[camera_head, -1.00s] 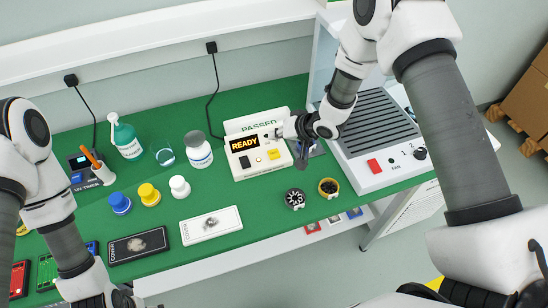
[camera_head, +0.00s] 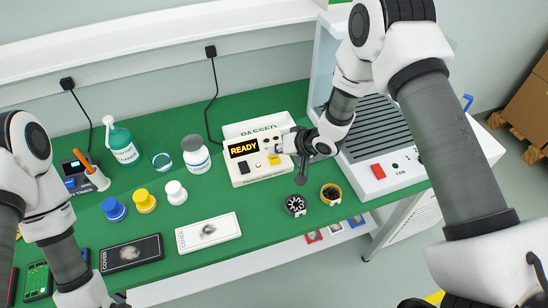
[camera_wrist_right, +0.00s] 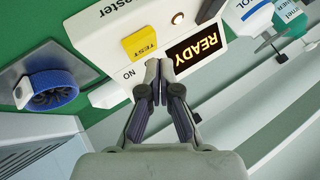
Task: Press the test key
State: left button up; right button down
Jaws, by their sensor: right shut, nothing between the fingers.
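The tester (camera_head: 243,172) is a white box on the green bench, with a lit READY screen (camera_head: 243,148) and a yellow test key (camera_head: 274,160). In the right wrist view the key (camera_wrist_right: 140,42) reads TEST and sits beside the READY screen (camera_wrist_right: 196,50). My right gripper (camera_head: 279,147) is shut and empty over the tester, close to the key. In the wrist view its closed tips (camera_wrist_right: 160,72) appear beside the key and do not cover it; I cannot tell their height. My left gripper (camera_head: 118,299) is partly cut off at the bottom edge.
White bottle (camera_head: 196,155) and green bottle (camera_head: 122,142) stand left of the tester. Blue, yellow and white knobs (camera_head: 175,192) and two cover plates (camera_head: 208,232) lie in front. Round parts (camera_head: 296,205) lie at front right.

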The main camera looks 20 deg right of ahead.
aim_at(276, 159)
dwell(0.8)
jog(key=shift+f, duration=0.45)
jog(key=shift+f+b, duration=0.4)
jog(key=shift+f, duration=0.05)
dwell(0.4)
jog(key=shift+r, duration=0.1)
jog(key=shift+r+p, duration=0.8)
jog(key=shift+r, duration=0.05)
notch_tip(276, 159, up, 5)
jog(key=p, duration=0.4)
dwell(0.3)
